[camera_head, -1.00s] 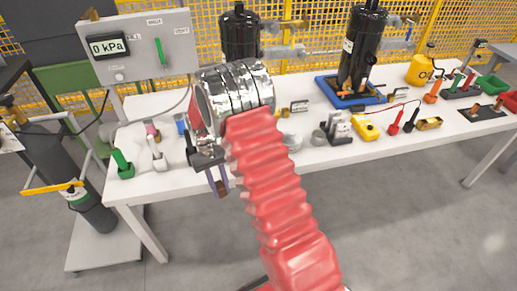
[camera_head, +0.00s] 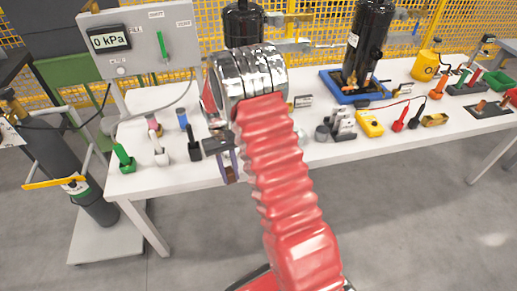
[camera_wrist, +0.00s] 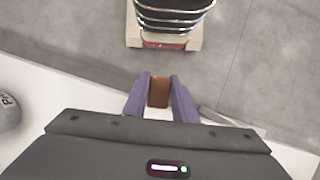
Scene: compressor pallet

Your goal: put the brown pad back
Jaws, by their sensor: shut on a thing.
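The brown pad (camera_wrist: 159,92) is a small block held between the two purple fingers of my gripper (camera_wrist: 160,97) in the wrist view. In the head view my gripper (camera_head: 229,166) hangs at the front edge of the white bench (camera_head: 270,165), fingers pointing down. The brown pad (camera_head: 231,175) shows at the fingertips there, partly covered by a finger. I cannot make out an empty place for the pad.
Green (camera_head: 123,157), white (camera_head: 159,152) and black (camera_head: 194,146) upright tools stand left of my gripper. A grey clamp-like device (camera_head: 342,124) and yellow meter (camera_head: 369,123) stand right. A gas cylinder (camera_head: 65,160) stands left of the bench. Floor before the bench is clear.

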